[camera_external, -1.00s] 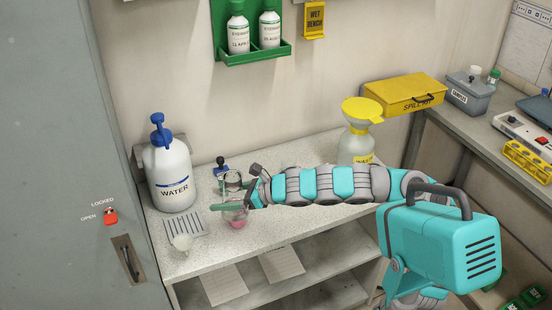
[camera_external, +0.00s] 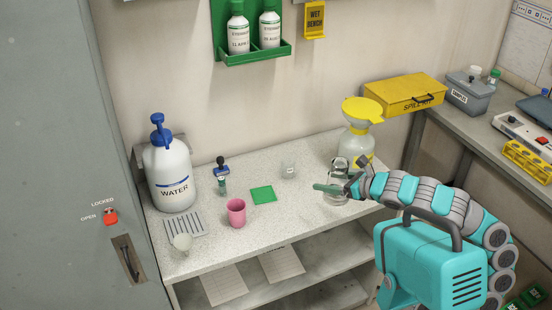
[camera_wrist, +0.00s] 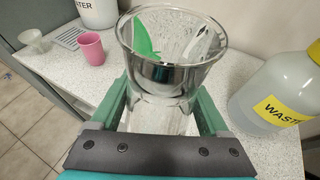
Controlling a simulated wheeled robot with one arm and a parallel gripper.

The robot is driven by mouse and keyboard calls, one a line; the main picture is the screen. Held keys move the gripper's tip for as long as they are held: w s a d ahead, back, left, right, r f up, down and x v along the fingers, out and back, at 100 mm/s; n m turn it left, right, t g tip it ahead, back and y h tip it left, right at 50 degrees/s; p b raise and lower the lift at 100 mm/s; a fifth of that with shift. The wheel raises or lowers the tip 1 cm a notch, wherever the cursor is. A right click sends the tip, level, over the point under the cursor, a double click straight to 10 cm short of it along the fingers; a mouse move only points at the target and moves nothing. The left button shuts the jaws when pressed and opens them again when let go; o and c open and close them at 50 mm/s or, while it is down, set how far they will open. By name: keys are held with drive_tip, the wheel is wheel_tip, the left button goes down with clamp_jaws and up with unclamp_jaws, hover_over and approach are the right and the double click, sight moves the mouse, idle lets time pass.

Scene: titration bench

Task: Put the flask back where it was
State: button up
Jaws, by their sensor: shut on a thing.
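A clear glass flask (camera_external: 341,168) is held upright, or nearly so, between the green fingers of my gripper (camera_external: 330,187) at the right part of the bench, left of the waste container. In the wrist view the flask (camera_wrist: 166,76) fills the middle, with its wide rim toward the camera and the fingers of my gripper (camera_wrist: 163,108) on both sides. The flask looks empty. I cannot tell whether its base touches the bench. A green square mat (camera_external: 263,194) lies bare on the bench, left of my gripper.
The waste container (camera_external: 357,145) with yellow funnel stands close behind my gripper.

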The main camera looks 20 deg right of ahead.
drive_tip(key=shift+s+d+f+h, duration=0.15)
drive_tip(key=shift+s+d, duration=0.15)
drive_tip(key=shift+d, duration=0.2)
drive_tip(key=shift+s+d+f+h, duration=0.15)
drive_tip(key=shift+s+d, duration=0.1)
drive_tip(key=shift+d, duration=0.2)
drive_tip(key=shift+s+d+f+m, duration=0.1)
drive_tip(key=shift+d+f+m, duration=0.1)
drive_tip(key=shift+m, duration=0.1)
drive_tip(key=shift+f, duration=2.55)
drive_tip(key=w, duration=0.5)
drive_tip(key=w+a+f+p, duration=0.1)
drive_tip(key=w, duration=0.4)
drive_tip(key=w+a, duration=0.1)
drive_tip(key=w, duration=0.5)
drive_tip(key=shift+a+f+p, duration=0.2)
drive_tip(key=shift+f+p, duration=0.1)
drive_tip(key=shift+p, duration=0.05)
drive_tip(key=shift+f+b, duration=0.55)
drive_tip(key=shift+f, duration=1.2)
drive_tip(key=shift+f, duration=0.2)
drive_tip(key=o, duration=1.5)
